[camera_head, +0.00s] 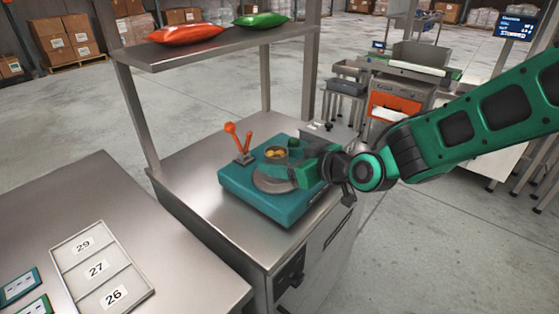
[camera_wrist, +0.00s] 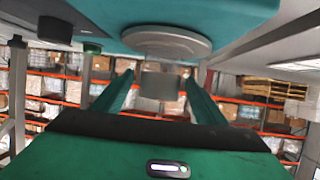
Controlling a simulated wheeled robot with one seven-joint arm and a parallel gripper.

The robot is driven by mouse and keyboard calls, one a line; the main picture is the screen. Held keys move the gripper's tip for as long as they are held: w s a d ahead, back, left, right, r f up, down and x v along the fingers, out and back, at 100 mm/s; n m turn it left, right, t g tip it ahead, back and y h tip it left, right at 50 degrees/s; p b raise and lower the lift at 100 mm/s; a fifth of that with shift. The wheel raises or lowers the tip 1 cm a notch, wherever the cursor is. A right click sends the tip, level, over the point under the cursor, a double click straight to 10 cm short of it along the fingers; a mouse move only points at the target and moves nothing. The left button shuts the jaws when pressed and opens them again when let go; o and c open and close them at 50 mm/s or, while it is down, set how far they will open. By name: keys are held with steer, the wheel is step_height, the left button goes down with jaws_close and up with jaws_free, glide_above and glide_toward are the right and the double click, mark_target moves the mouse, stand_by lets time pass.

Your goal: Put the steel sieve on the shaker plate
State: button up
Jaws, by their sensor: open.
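The teal shaker (camera_head: 240,185) stands on a steel bench, with a round grey shaker plate (camera_head: 268,184) on top. A small grey round vessel with yellow contents, apparently the steel sieve (camera_head: 269,163), shows over the plate's far part. My gripper (camera_head: 296,163) reaches in from the right, just beside it. In the wrist view, which looks inverted, the plate (camera_wrist: 185,42) is at the top. A blurred grey body, likely the sieve (camera_wrist: 160,85), lies between my open fingers with gaps on both sides. Whether its base touches the plate is unclear.
An orange-knobbed lever (camera_head: 238,145) stands at the shaker's left. A steel shelf (camera_head: 215,46) above holds an orange bag (camera_head: 185,34) and a green bag (camera_head: 262,20). A numbered tray (camera_head: 97,268) lies on the nearer left bench. The bench left of the shaker is clear.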

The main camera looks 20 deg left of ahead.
steer(key=v, duration=1)
steer(key=shift+s+d+r, duration=0.1)
steer(key=d+f+m+h, duration=0.2)
steer(key=d+m+h, duration=0.1)
steer(key=d, duration=0.8)
steer(key=d+f+m+g+h, duration=0.15)
steer(key=d+h, duration=0.25)
steer(key=d, duration=0.7)
steer(key=d+f+m+h, duration=0.3)
steer(key=d+m, duration=0.1)
steer(key=d, duration=0.7)
steer(key=s+d+m+g, duration=0.2)
steer(key=s+d+m, duration=0.3)
steer(key=s+d, duration=0.3)
steer(key=s+d+m+g+h, duration=0.1)
steer(key=s+d+m+g, duration=0.2)
steer(key=s+d, duration=0.6)
steer(key=s+r+m, duration=0.1)
steer(key=s+m, duration=0.1)
steer(key=s, duration=0.3)
steer(key=shift+h, duration=0.3)
steer(key=shift+s, duration=0.1)
